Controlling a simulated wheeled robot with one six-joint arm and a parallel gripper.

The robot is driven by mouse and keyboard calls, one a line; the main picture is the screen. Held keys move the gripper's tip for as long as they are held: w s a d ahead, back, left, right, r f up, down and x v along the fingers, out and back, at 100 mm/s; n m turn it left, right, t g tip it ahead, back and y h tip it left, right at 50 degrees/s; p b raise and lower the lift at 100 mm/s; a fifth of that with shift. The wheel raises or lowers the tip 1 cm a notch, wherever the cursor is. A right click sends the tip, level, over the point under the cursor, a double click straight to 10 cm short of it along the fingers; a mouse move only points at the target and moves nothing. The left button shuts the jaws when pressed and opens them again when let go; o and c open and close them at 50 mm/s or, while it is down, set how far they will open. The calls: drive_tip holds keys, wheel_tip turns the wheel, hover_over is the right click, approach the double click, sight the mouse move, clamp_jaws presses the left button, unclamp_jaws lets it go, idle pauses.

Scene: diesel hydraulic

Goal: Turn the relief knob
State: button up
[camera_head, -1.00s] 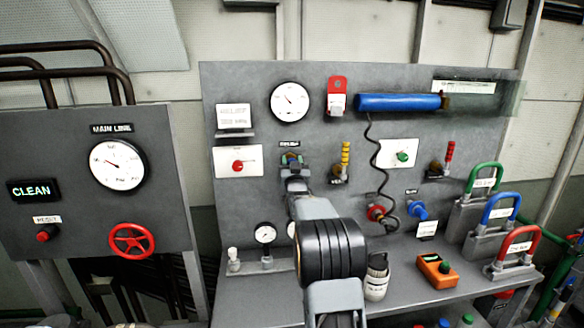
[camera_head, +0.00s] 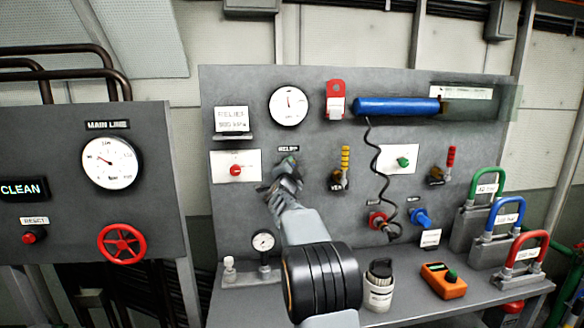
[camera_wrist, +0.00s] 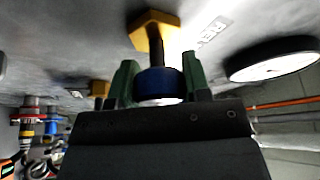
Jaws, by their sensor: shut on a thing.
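The relief knob is a blue round knob (camera_wrist: 160,83) on a dark stem out of a yellow hex fitting (camera_wrist: 152,28) in the wrist view. My gripper (camera_wrist: 160,90) is shut on it, with one green finger on each side. In the head view my gripper (camera_head: 287,168) is at the panel just under the RELIEF label (camera_head: 288,149), tilted, and mostly hides the knob. A card (camera_head: 232,119) at upper left appears to read RELIEF 900 kPa. The round gauge (camera_head: 289,105) above my gripper has its needle close to upright.
A red button on a white plate (camera_head: 236,169) is close left of my gripper. A yellow-handled valve (camera_head: 345,165) and a coiled black cord (camera_head: 378,175) are to the right. Below are a small gauge (camera_head: 263,241), a white canister (camera_head: 378,290) and an orange box (camera_head: 443,280).

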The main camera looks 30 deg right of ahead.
drive_tip(key=m+p, duration=0.1)
drive_tip(key=m, duration=0.1)
drive_tip(key=m+g+p, duration=0.1)
drive_tip(key=m, duration=0.1)
drive_tip(key=shift+r+m+g+p, duration=0.1)
drive_tip(key=shift+m+g+p, duration=0.2)
drive_tip(key=shift+m+g+y+p, duration=0.45)
drive_tip(key=shift+m+p, duration=0.4)
drive_tip(key=shift+m, duration=0.45)
drive_tip(key=shift+f, duration=0.2)
drive_tip(key=o, duration=0.9)
drive_tip(key=b+v, duration=0.3)
drive_tip(key=v, duration=1)
drive_tip(key=shift+s+a, duration=0.2)
drive_tip(key=shift+s, duration=0.15)
